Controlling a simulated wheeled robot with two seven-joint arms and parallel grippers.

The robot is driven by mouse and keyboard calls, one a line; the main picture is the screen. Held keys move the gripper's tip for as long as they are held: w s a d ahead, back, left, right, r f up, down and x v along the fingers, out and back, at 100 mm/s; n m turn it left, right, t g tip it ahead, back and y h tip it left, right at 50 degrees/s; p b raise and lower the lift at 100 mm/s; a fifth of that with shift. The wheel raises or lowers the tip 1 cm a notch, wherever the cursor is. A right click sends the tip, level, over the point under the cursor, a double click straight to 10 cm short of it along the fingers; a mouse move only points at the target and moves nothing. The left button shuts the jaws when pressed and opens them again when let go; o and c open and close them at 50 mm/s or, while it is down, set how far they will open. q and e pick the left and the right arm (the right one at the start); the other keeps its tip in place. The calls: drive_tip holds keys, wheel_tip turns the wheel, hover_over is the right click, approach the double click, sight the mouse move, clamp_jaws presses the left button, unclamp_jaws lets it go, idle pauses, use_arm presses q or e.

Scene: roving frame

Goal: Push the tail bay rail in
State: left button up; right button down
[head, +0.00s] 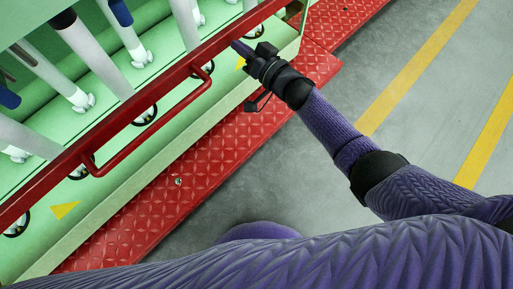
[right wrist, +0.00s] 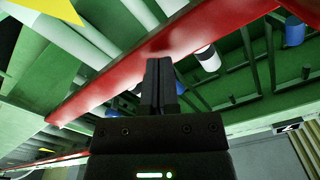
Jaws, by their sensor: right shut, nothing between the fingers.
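The red tail bay rail (head: 128,113) runs diagonally across the green bay in the head view, with a smaller red handle bar (head: 160,128) on its outer side. It also crosses the right wrist view as a wide red bar (right wrist: 110,85). My right gripper (head: 238,46) is at the upper part of the rail, its shut, empty fingers pointing at it. In the right wrist view the shut fingertips (right wrist: 160,65) overlap the rail; I cannot tell for certain whether they touch it. My left gripper is not in view.
Several white and grey cylinders (head: 92,55) stand in the green bay (head: 110,190) behind the rail. A red textured step (head: 150,210) runs along the bay's front. Grey floor (head: 420,90) with yellow stripes lies open to the right.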

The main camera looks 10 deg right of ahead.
use_arm(q)
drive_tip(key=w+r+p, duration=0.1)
drive_tip(key=p, duration=0.1)
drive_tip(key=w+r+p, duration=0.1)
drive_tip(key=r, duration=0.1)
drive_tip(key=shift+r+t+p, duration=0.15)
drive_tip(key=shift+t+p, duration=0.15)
drive_tip(key=shift+p, duration=0.05)
use_arm(e)
drive_tip(key=v, duration=0.7)
drive_tip(key=shift+s+d, duration=0.25)
